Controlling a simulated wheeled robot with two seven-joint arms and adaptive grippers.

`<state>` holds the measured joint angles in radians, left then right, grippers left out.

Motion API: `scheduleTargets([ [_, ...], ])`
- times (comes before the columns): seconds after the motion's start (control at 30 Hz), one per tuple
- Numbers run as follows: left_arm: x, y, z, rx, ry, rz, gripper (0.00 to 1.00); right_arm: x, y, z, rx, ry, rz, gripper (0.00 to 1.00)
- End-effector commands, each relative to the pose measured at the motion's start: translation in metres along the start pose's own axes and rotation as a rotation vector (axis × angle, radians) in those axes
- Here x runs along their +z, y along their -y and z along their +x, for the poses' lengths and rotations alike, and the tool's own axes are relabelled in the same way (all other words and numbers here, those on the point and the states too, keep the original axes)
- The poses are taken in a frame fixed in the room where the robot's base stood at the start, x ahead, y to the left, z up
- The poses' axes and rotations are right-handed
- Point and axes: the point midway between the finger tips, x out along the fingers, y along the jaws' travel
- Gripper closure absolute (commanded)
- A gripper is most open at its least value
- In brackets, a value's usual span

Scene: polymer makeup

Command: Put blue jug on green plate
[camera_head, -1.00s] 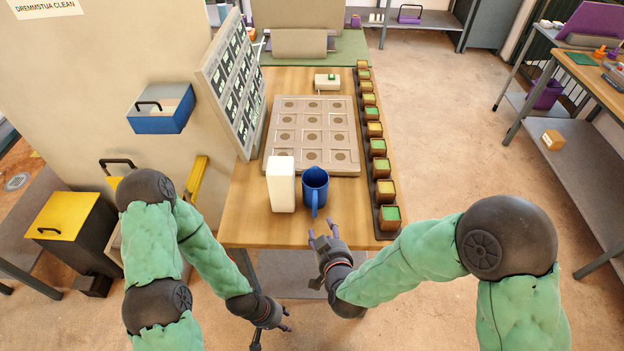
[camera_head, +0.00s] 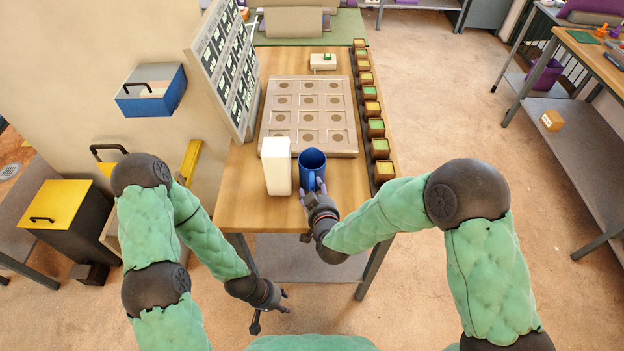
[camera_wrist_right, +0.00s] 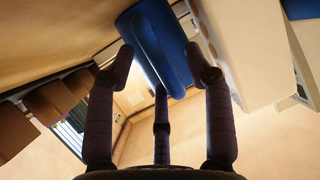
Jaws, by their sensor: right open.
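The blue jug (camera_head: 312,168) stands upright near the front of the wooden table, its handle towards me. My right gripper (camera_head: 314,190) is open at the jug's handle side. In the right wrist view, the jug (camera_wrist_right: 135,22) and its handle lie ahead of my right gripper's spread fingers (camera_wrist_right: 162,75); I cannot tell whether they touch. My left gripper (camera_head: 272,308) is open and empty, low in front of the table. A green flat surface (camera_head: 345,28) lies beyond the table's far end; I cannot tell whether it is the green plate.
A white carton-like block (camera_head: 277,168) stands close left of the jug. A beige tray with recesses (camera_head: 309,151) lies behind both. A row of small blocks (camera_head: 376,128) lines the right edge. A tilted panel (camera_head: 228,70) stands at the left.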

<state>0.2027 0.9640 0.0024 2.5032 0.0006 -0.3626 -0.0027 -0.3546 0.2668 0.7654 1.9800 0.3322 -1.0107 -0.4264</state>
Motion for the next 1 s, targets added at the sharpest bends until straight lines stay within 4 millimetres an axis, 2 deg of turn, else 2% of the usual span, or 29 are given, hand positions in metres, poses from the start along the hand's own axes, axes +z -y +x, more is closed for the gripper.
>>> scheduleTargets([
  [0.13, -0.0001, 0.0010, 0.0027, 0.000, 0.000, 0.000, 0.60, -0.0006, -0.0002, 0.0122, 0.000, -0.001, 0.001, 0.47],
  [0.37, -0.0001, 0.0008, 0.0022, 0.000, 0.000, 0.000, 0.60, -0.0016, -0.0001, 0.0130, 0.000, -0.001, 0.000, 0.47],
  [0.43, -0.0001, 0.0008, 0.0022, 0.000, 0.000, 0.000, 0.60, -0.0015, -0.0001, 0.0130, 0.000, -0.001, 0.000, 0.62],
  [0.57, -0.0001, 0.0008, 0.0022, 0.000, 0.000, 0.000, 0.60, -0.0015, 0.0000, 0.0129, -0.001, -0.001, 0.000, 0.98],
  [0.87, -0.0001, 0.0008, 0.0022, 0.000, 0.000, 0.000, 0.60, -0.0020, 0.0000, 0.0128, 0.000, -0.002, 0.000, 1.00],
  [1.0, 0.0000, -0.0002, -0.0005, 0.000, 0.000, 0.000, 0.60, -0.0095, 0.0000, 0.0101, 0.000, -0.004, 0.001, 1.00],
])
